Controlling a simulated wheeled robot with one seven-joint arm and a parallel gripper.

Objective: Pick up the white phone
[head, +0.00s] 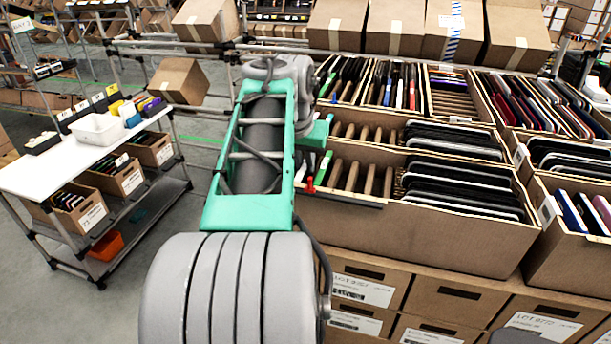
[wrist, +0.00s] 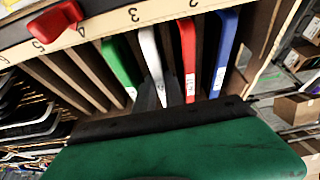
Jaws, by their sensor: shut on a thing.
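The white phone (wrist: 151,58) stands on edge in a divided carton, between a green phone (wrist: 121,65) and a red phone (wrist: 187,55) in the wrist view. A blue phone (wrist: 225,48) stands to the right of the red one. My gripper (wrist: 158,92) has its grey fingers shut on the white phone's near end. The phone is still among the carton's dividers. The green gripper body hides the space below it. In the head view my arm hides the white phone and the fingers.
The carton's numbered rim (wrist: 100,22) carries a red clip (wrist: 56,22). Several brown dividers flank the phones closely. Dark devices fill the carton's right part (head: 460,185) in the head view. A white-topped cart (head: 60,170) with a white bin (head: 98,128) stands left, across open floor.

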